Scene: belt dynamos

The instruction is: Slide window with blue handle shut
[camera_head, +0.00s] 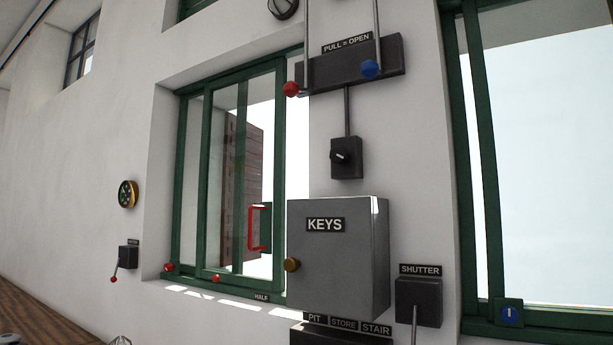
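A green-framed window (488,180) stands at the right edge and is cut off by the picture. Two upright green members show at its left, with pale glass or opening to their right. A small green plate with a blue disc (509,315) sits at its lower frame. No blue handle shows on the visible part of this window. Another green window (237,170), left of centre, has a red handle (257,228) on its sash; a gap with bright light shows around its panes. My gripper is not in view.
A grey KEYS box (338,255) juts from the wall between the windows. A PULL = OPEN panel (335,68) with red and blue ball-ended rods hangs above. A SHUTTER lever box (418,300) sits beside the right window. The left wall is mostly clear.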

